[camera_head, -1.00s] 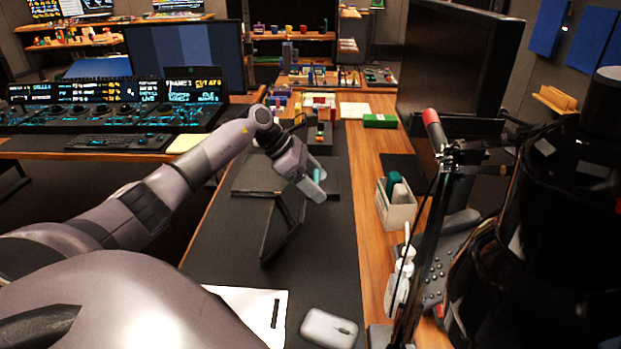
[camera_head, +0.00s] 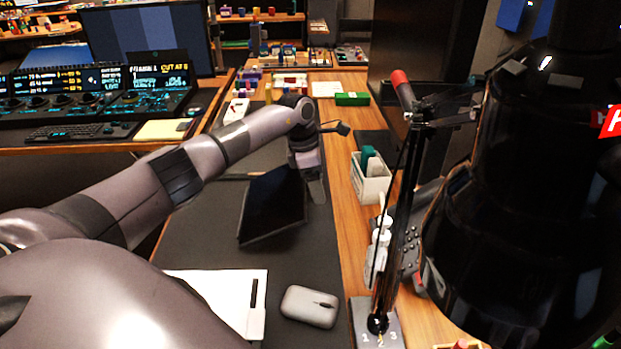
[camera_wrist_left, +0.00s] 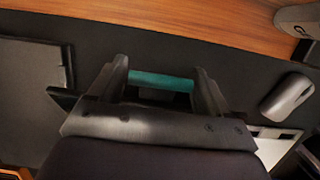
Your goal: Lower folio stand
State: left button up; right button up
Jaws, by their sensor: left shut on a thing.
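The folio stand (camera_head: 272,207) is a thin dark panel on the black desk mat (camera_head: 195,238), left of the mouse and lamp in the head view. It is tilted, with its broad face showing. My left gripper (camera_head: 317,186) is at its right upper edge in the head view. In the left wrist view, a teal bar (camera_wrist_left: 160,81) spans the space between the fingers of my left gripper (camera_wrist_left: 158,84), which is shut on it. Whether the bar touches the stand is hidden. My right gripper is not in view.
A grey mouse (camera_head: 309,306) and a white pad (camera_head: 222,298) lie at the near end of the mat. A white box (camera_head: 371,184) and a desk lamp's base (camera_head: 375,325) stand to the right. A large black object (camera_head: 520,200) hides the far right.

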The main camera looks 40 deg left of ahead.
pick_arm(q)
jog(key=shift+b+x, duration=0.6)
jog(key=shift+x, duration=0.6)
jog(key=shift+d+f+b, duration=0.1)
jog(key=shift+f+b, duration=0.4)
jog(key=shift+f, duration=0.15)
jog(key=shift+w+d+f+b, duration=0.1)
jog(key=shift+d+f+b, duration=0.05)
jog(key=shift+f+b, duration=0.4)
jog(key=shift+f, duration=0.3)
jog(key=o, duration=1.4)
jog(key=shift+r, duration=0.2)
